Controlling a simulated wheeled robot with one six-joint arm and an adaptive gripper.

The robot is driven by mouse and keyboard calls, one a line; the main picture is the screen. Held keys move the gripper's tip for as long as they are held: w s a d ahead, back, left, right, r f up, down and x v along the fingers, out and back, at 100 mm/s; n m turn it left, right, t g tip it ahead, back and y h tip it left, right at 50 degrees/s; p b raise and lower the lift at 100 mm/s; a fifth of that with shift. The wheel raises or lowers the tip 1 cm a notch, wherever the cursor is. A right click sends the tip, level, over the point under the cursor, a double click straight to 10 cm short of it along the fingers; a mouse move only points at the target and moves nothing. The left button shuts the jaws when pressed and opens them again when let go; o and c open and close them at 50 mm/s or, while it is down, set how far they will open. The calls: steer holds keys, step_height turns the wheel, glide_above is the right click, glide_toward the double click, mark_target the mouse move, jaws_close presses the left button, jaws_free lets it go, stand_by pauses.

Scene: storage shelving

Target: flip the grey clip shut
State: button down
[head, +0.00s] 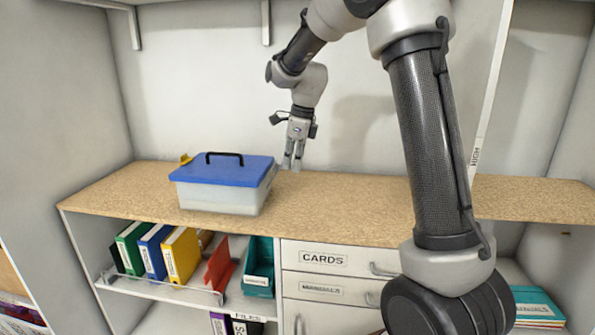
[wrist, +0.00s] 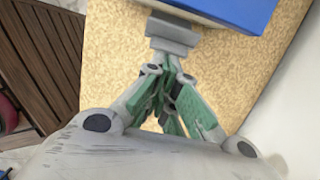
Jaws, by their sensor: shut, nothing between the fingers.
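The box has a blue lid (head: 222,168) with a black handle and a translucent bin (head: 217,198); it stands on the cork-coloured worktop. The grey clip (head: 271,174) is at the box's right end, seen edge-on. In the wrist view a grey block, which looks like the clip (wrist: 173,32), sticks out from the blue lid's edge. A yellow clip (head: 186,158) juts out at the left end. My gripper (head: 292,166) points down just right of the box, shut and empty. Its fingertips lie close to the clip; I cannot tell whether they touch.
The worktop (head: 345,205) is clear to the right of the box. A wall stands behind. Below are binders (head: 180,254), a teal bin (head: 258,268) and a drawer marked CARDS (head: 325,258). My arm covers part of the worktop's right side.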

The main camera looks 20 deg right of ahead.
steer(key=a+r+g+h, duration=0.1)
steer(key=w+a+r+g+h, duration=0.1)
steer(key=h, duration=0.1)
steer(key=shift+w+a, duration=0.25)
steer(key=shift+r, duration=0.75)
